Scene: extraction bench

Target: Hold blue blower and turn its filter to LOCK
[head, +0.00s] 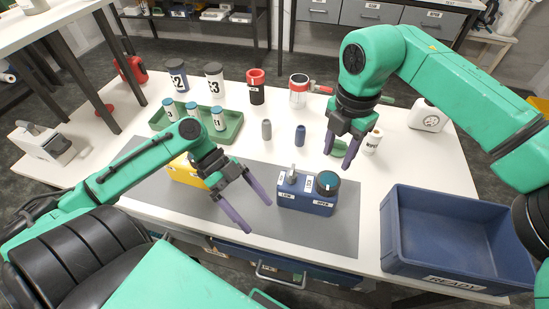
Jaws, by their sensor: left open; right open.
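The blue blower (306,200) stands upright on the dark grey mat, with white labels on its front and top. A round dark filter with a teal top (328,182) sits on its right end, and a small grey post rises from its left end. The lettering is too small to read surely. My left gripper (256,216) is open, left of the blower and apart from it. My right gripper (341,154) is open and hangs above and behind the filter, touching nothing that I can see. A yellow box (184,171) is partly hidden behind my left arm.
A blue bin (452,276) labelled READY stands at the right front. A green tray (233,133) holds several capped jars at the left back. Two small cylinders (266,129) (300,135) stand behind the blower. A white bottle (372,142) stands near my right gripper. The mat's front is clear.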

